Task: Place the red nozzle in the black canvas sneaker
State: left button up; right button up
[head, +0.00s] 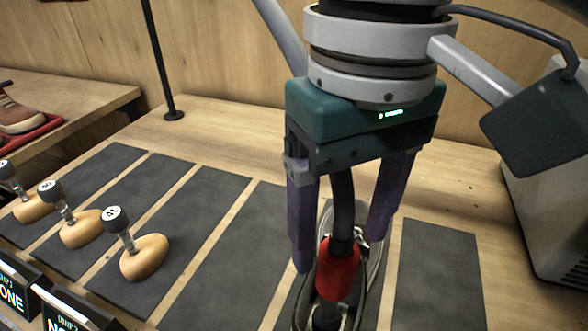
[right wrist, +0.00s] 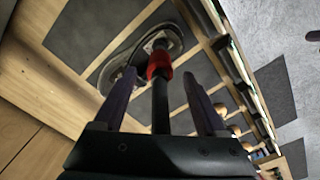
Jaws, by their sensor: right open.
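The red nozzle (head: 337,272) hangs on a black hose, with a dark tip at its lower end. It overlaps the opening of the black canvas sneaker (head: 374,268), which lies on a dark mat; how deep the tip sits is hard to tell. The nozzle (right wrist: 159,66) also shows over the sneaker (right wrist: 117,66) in the right wrist view. My right gripper (head: 339,252) is open, its purple fingers on either side of the hose and nozzle with gaps between. In the right wrist view the gripper (right wrist: 162,82) also straddles the hose. My left gripper is out of view.
Several wooden-based stamps or knobs, one of them here (head: 145,257), stand on dark mats at the left. A grey box (head: 548,190) stands at the right. A dark mat (head: 437,270) right of the sneaker is clear. A brown shoe (head: 15,115) sits on a side bench.

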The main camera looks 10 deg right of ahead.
notch_tip(320, 180, up, 5)
jog(key=shift+r, duration=0.1)
